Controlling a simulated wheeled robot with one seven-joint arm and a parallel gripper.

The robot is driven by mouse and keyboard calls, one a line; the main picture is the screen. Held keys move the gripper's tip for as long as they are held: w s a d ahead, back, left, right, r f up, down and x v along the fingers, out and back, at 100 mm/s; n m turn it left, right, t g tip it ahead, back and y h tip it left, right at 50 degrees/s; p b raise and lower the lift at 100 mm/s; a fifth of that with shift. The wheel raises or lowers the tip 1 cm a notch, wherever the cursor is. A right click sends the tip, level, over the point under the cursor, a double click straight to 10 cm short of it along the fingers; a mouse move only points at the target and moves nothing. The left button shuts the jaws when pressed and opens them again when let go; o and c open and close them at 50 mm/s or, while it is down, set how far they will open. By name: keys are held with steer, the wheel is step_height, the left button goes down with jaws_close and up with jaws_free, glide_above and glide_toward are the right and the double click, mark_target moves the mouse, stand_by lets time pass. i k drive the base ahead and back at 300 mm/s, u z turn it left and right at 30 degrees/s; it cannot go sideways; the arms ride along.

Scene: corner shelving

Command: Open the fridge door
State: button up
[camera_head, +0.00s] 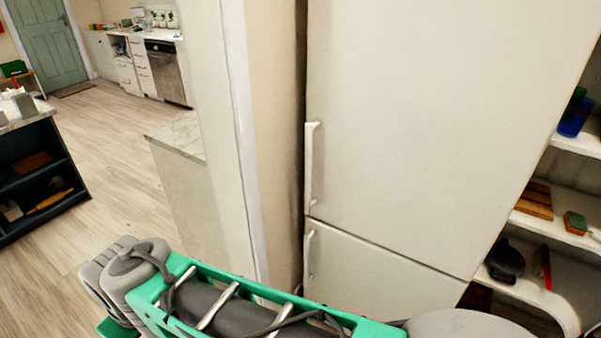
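The fridge (420,130) is a tall off-white unit in the middle and right of the head view. Its large upper door is shut and has a vertical white handle (311,165) along its left edge. Below a seam, a lower door (370,275) is also shut and has its own handle (309,252) on the left. My arm's grey and green links cross the bottom of the view in front of the lower door. My gripper is not visible in this view.
A beige wall (272,110) stands just left of the fridge. A marble-topped counter (182,137) is left of it. Shelves (580,140) with several items stand close on the right. A dark island (38,175) is at far left; the wooden floor (110,150) between is clear.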

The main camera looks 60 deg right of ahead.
mark_target(428, 122)
steer(key=k, duration=0.5)
steer(key=z, duration=0.75)
steer(key=i, duration=0.5)
